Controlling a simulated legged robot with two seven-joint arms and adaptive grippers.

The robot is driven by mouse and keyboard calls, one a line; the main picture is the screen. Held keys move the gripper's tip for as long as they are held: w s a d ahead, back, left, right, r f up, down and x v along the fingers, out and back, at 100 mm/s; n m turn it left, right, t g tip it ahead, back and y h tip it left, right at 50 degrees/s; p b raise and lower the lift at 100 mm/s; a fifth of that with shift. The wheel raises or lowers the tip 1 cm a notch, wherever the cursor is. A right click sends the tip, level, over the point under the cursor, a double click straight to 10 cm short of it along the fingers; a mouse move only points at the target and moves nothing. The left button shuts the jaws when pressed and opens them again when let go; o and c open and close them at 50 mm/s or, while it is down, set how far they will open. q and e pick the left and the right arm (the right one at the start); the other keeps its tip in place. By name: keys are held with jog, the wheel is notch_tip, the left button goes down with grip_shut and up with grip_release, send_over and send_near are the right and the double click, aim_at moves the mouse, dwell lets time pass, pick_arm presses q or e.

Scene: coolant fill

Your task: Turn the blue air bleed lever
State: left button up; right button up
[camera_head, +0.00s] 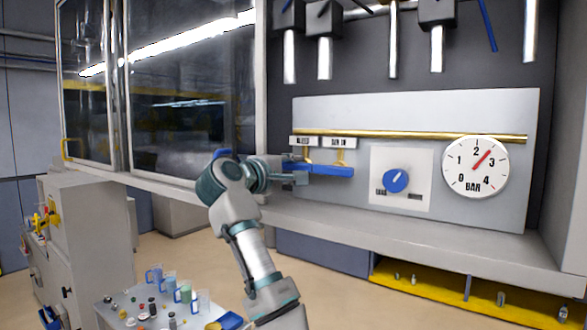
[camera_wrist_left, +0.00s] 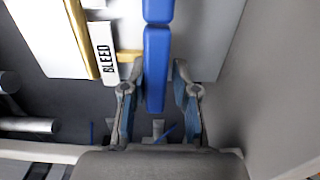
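The blue bleed lever (camera_wrist_left: 156,75) is a straight bar under the BLEED label (camera_wrist_left: 104,52) in the left wrist view. In the head view the gripper partly hides it, and a blue bit of it (camera_head: 295,166) shows. My left gripper (camera_head: 303,178) reaches in from the left at the panel. In the left wrist view its two fingers (camera_wrist_left: 158,85) stand on either side of the lever, with a visible gap on each side, so it looks open. A second blue lever (camera_head: 334,171) sits under the AIR IN label (camera_head: 339,142), in line with the bleed lever. My right gripper is not in view.
A brass pipe (camera_head: 420,135) runs above the levers. A blue knob (camera_head: 396,180) and a pressure gauge (camera_head: 476,166) sit to the right on the panel. A grey ledge (camera_head: 400,235) runs below. A glass door (camera_head: 190,90) stands at the left.

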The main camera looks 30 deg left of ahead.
pick_arm(q)
jog(key=shift+d, duration=0.15)
grip_shut()
jog(key=shift+d, duration=0.1)
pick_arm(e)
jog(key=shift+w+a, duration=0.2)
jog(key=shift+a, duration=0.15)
